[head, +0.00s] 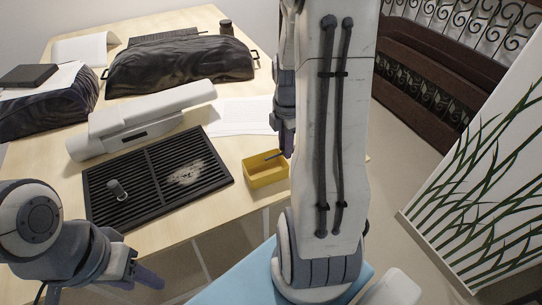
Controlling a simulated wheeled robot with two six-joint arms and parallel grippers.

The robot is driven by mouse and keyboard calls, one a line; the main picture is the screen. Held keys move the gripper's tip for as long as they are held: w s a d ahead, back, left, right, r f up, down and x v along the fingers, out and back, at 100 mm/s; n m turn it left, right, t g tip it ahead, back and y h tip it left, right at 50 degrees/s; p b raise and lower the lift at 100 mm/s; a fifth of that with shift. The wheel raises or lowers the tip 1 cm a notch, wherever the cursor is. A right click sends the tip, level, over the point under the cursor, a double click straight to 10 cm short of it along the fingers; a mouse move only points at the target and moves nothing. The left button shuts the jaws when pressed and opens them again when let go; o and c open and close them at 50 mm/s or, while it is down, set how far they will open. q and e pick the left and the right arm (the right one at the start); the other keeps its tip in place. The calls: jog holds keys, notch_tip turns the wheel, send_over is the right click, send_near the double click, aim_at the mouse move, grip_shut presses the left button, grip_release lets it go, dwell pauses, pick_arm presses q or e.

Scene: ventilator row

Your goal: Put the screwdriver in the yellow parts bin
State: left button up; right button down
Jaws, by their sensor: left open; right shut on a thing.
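The yellow parts bin (270,179) stands near the right edge of the wooden table. My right gripper (286,143) points down at the bin's back right side, partly hidden by my own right arm. It is shut on a thin blue piece, which looks like the screwdriver (272,155). The blue piece sticks out to the left over the bin's opening; I cannot tell whether it touches the bin. The rest of it is hidden. My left gripper (142,277) is open and empty at the lower left, in front of the table's edge.
A black slatted grille (120,170) with a small grey metal part (117,189) and pale dust lies left of the bin. Behind are a long white device (140,120), white papers (240,117), and dark bags (180,67).

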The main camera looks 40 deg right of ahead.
aim_at(273, 156)
jog(key=w+f, duration=0.1)
jog(key=f, duration=0.1)
jog(key=w+a+f, duration=0.1)
jog(key=f, duration=0.1)
jog(key=w+f, duration=0.1)
jog(key=f, duration=0.1)
jog(key=shift+w+a+f+p, duration=0.2)
jog(key=shift+w+p, duration=0.1)
jog(key=shift+p, duration=0.05)
jog(key=shift+f+b, duration=0.4)
jog(key=shift+f, duration=0.2)
jog(key=c, duration=0.7)
grip_release()
